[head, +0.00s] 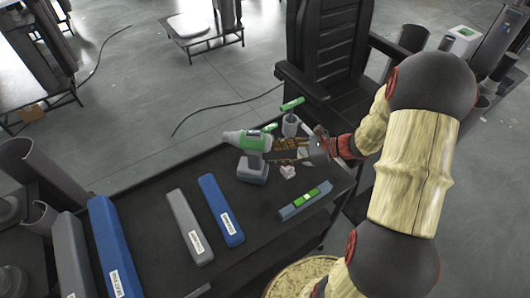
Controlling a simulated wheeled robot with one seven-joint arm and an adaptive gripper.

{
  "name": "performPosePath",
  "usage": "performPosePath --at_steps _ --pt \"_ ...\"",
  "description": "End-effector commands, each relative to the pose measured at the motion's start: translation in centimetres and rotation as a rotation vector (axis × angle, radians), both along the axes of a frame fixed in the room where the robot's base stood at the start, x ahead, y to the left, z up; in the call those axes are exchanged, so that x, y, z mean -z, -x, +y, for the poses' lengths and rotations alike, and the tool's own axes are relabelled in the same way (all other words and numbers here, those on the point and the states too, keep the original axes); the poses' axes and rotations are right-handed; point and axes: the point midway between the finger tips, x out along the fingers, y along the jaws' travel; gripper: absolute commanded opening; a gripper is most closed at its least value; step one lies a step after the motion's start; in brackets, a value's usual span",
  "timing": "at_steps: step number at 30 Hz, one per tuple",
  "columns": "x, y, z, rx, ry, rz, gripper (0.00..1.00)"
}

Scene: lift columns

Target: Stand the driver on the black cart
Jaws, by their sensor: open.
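The driver (252,153) has a white and green body and a grey block-shaped foot. It looks upright, foot down, on the black cart (150,178), with its body pointing left. My gripper (276,151) is just to the right of the driver's handle, reaching in from the right. Its jaws are open, with the fingers pointing left toward the handle. I cannot tell whether the fingers touch the handle or stand around it.
A grey cup (290,127) and green-ended item (292,104) are behind my gripper. A small white object (288,171) and a green-blue level (305,201) lie in front. Blue (221,208) and grey (188,226) bars lie left. A black chair (325,60) stands behind.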

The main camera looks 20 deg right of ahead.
Motion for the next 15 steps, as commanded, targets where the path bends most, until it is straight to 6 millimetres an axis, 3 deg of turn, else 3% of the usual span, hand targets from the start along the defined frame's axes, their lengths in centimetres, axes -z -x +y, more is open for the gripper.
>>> performPosePath --at_steps 4,15 --pt "-0.7 0.8 -1.3 0.001 0.001 -0.001 0.48" --pt "-0.9 1.2 -1.7 -0.001 0.001 0.0 0.48"
